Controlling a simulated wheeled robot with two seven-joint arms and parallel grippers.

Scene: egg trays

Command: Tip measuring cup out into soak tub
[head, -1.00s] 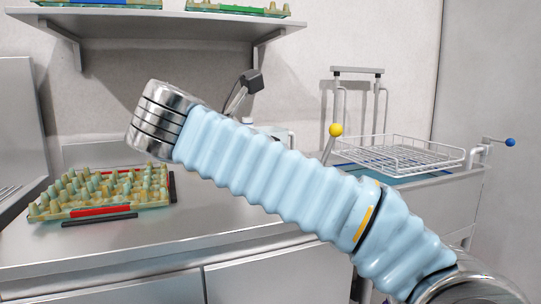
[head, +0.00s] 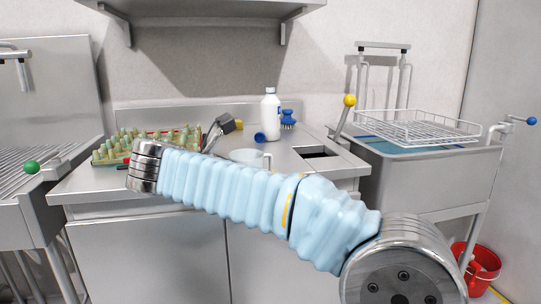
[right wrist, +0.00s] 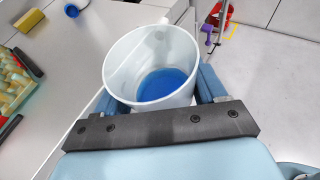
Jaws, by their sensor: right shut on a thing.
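The white measuring cup (right wrist: 140,50) is between the fingers of my right gripper (right wrist: 157,88), which is shut on it. Blue liquid (right wrist: 167,84) covers its bottom. In the head view the cup (head: 248,156) looks roughly upright over the counter, its lower part hidden behind my blue-sleeved right arm. The soak tub (head: 477,172) is the steel basin at the right, with blue liquid (head: 400,148) in it and a wire rack (head: 425,130) above. The cup is left of the tub and apart from it. My left gripper is out of view.
An egg tray (head: 112,160) lies on the counter's left. A white bottle (head: 271,117), a blue cup (head: 260,137) and a blue brush (head: 288,119) stand at the back. A red bucket (head: 484,268) is on the floor.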

